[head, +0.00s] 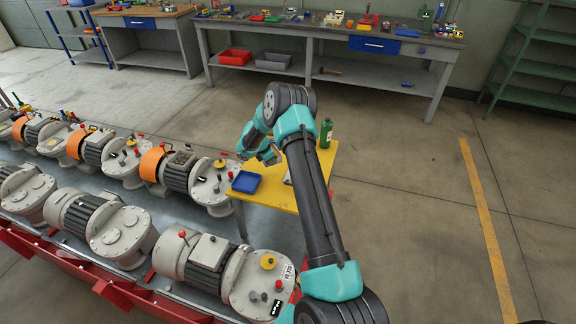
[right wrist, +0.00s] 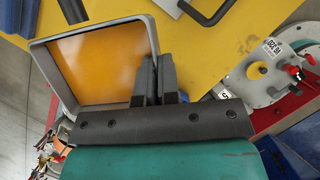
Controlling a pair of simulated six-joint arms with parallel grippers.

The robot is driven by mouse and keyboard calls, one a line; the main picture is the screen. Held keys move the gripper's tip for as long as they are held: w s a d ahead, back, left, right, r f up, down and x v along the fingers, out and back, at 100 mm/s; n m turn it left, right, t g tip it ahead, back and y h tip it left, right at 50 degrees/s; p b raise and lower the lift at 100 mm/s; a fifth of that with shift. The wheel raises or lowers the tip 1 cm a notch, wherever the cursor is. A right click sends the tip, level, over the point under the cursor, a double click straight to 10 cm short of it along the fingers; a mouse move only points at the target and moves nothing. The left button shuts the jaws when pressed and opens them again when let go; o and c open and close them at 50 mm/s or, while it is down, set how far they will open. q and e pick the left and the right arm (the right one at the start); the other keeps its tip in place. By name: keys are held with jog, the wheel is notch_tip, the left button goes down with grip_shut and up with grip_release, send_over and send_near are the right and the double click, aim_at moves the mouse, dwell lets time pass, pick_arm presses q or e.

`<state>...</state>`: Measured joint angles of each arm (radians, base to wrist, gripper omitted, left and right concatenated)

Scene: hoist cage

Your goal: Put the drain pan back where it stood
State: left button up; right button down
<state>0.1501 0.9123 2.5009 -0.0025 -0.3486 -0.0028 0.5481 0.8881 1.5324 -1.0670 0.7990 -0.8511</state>
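The drain pan (right wrist: 98,68) is a shallow rectangular tray with a grey rim and an orange-amber inside, seen in the right wrist view. My right gripper (right wrist: 154,80) is shut on its right-hand wall, with one finger on each side. In the head view my right gripper (head: 268,154) is over the back left part of the yellow table (head: 270,198), and the pan is mostly hidden by the gripper there. Whether the pan touches the table I cannot tell. My left gripper is not in view.
A blue tray (head: 245,182) sits on the table's left part, and a green bottle (head: 326,133) stands at its back right. Grey gear motors (head: 208,182) line the bench to the left. A workbench (head: 330,38) stands behind. Floor on the right is clear.

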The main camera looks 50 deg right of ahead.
send_over(276, 181)
jog(key=w+a, duration=0.1)
jog(key=shift+a+f, duration=0.15)
jog(key=shift+f, duration=3)
jog(key=shift+f, duration=1.85)
jog(key=shift+f, duration=0.15)
jog(key=c, duration=1.4)
grip_release()
jog(key=shift+o, duration=0.2)
jog(key=v, duration=1.2)
